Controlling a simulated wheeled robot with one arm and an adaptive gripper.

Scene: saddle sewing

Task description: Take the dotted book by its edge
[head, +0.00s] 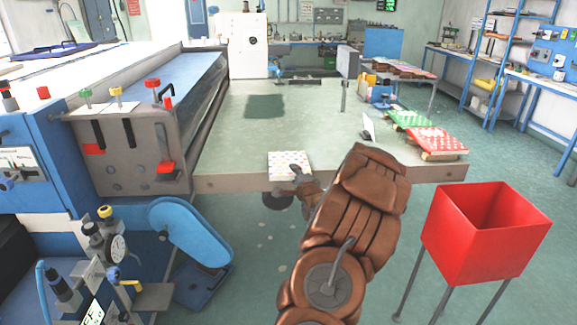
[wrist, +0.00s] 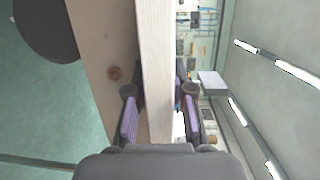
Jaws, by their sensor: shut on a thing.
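The dotted book (head: 288,159), pale with small reddish dots, lies at the front edge of the worktable, its near edge at the table's rim. My gripper (head: 302,182) reaches it from the front, at its near right side. In the wrist view, my gripper (wrist: 159,118) has one finger on each side of the book's pale edge (wrist: 156,55) and is shut on it. The book's edge runs up the middle of that view, beside the table edge (wrist: 98,40). The fingertips are partly hidden behind the book.
The worktable (head: 330,120) is mostly bare, with a dark green patch (head: 265,106). Red (head: 436,138) and green (head: 408,118) dotted books lie along its right side. A red bin on legs (head: 478,240) stands front right. A blue and grey machine (head: 130,150) borders the left.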

